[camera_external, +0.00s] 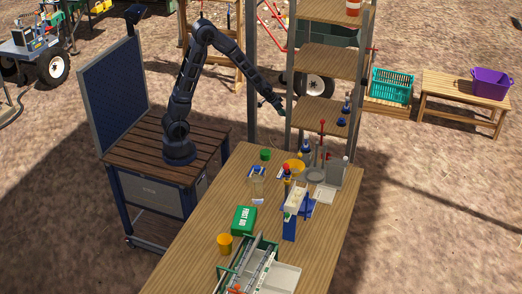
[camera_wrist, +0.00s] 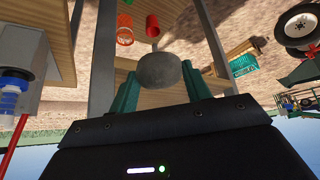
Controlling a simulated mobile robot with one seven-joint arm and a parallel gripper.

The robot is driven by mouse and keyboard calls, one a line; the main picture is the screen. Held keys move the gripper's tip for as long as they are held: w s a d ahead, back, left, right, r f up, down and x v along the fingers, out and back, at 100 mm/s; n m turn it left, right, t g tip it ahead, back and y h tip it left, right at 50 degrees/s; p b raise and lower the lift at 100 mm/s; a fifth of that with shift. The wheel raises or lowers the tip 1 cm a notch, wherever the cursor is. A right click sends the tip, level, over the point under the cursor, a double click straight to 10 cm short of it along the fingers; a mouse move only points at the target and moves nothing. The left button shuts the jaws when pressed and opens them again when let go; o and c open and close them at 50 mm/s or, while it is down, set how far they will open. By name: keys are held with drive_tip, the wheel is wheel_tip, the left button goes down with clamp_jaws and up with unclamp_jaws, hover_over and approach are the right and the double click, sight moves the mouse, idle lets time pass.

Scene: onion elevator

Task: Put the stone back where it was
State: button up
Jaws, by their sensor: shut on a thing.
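The grey rounded stone (camera_wrist: 159,70) sits between the two green fingers of my gripper (camera_wrist: 161,84) in the wrist view. My gripper is shut on it. In the external view my gripper (camera_external: 277,104) is at the end of the outstretched arm, beside the left post of the wooden shelf unit (camera_external: 328,62), around the height of its lower boards. The stone is too small to make out there. I cannot tell whether the stone touches a shelf.
A teal crate (camera_external: 391,86) and purple tub (camera_external: 491,83) stand on benches at right. Shelf posts flank my gripper.

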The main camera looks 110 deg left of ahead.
drive_tip(key=shift+m+h, duration=0.4)
drive_tip(key=shift+m, duration=0.3)
drive_tip(key=w+a+r, duration=0.1)
drive_tip(key=w+a, duration=0.4)
drive_tip(key=w+a+r, duration=0.1)
drive_tip(key=w+a, duration=0.4)
drive_tip(key=w, duration=0.1)
drive_tip(key=w+a+r, duration=0.1)
drive_tip(key=w+a, duration=0.4)
drive_tip(key=shift+w+r, duration=0.15)
drive_tip(key=shift+w, duration=0.05)
drive_tip(key=shift+f, duration=1.75)
drive_tip(key=o, duration=1.2)
drive_tip(key=shift+f, duration=0.1)
